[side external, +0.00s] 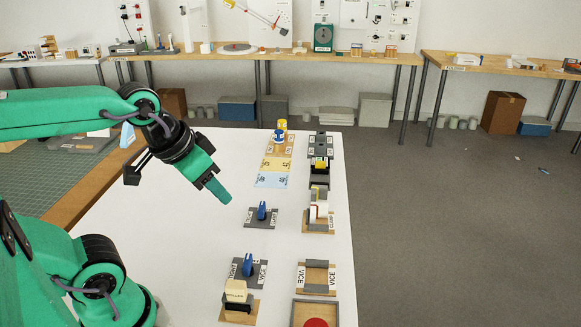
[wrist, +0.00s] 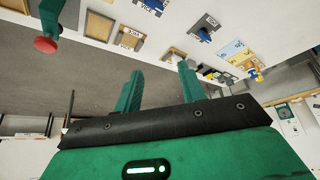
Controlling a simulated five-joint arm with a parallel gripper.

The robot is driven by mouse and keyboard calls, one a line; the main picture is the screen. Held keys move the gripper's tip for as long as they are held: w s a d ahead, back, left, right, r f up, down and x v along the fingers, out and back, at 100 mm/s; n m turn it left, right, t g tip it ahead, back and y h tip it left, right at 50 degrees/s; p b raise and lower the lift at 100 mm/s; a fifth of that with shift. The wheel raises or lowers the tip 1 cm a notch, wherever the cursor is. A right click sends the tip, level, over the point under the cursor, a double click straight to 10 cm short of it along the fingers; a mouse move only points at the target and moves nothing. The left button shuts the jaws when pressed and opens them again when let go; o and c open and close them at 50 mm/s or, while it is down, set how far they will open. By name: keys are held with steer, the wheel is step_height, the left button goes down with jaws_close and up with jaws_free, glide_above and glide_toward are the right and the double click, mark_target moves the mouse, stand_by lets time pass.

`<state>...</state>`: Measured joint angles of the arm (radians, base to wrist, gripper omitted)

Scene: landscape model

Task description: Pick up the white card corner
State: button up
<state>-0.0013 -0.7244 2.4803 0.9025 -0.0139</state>
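A white upright piece (side external: 318,208), which looks like the white card corner, stands in a grey and tan holder at the right of the white table. Its exact shape is too small to tell. I cannot pick it out in the wrist view. My gripper (side external: 218,190) is above the table, to the left of that piece and well apart from it. In the wrist view my gripper (wrist: 160,68) shows two green fingers spread apart with nothing between them.
Blue-handled vices (side external: 262,212) (side external: 248,265) stand mid-table. A cream block (side external: 236,290) sits on a holder in front. A tan tray (side external: 317,277) and a red disc (side external: 317,322) are at front right. Yellow and blue cards (side external: 273,172) lie farther back. The table's left part is clear.

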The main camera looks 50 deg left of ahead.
steer(key=w+r+n+g, duration=0.1)
steer(key=w+n+g, duration=0.1)
steer(key=w, duration=0.7)
steer(key=n+g, duration=0.3)
steer(key=n, duration=0.4)
glide_above(313, 208)
step_height(313, 208, down, 15)
steer(key=shift+s+d+f, duration=0.1)
steer(key=shift+w+f+g, duration=0.2)
steer(key=shift+f+g, duration=0.1)
steer(key=shift+f, duration=0.1)
steer(key=shift+f, duration=1.3)
steer(key=shift+f, duration=0.1)
steer(key=shift+s+f, duration=0.1)
steer(key=shift+f, duration=2.4)
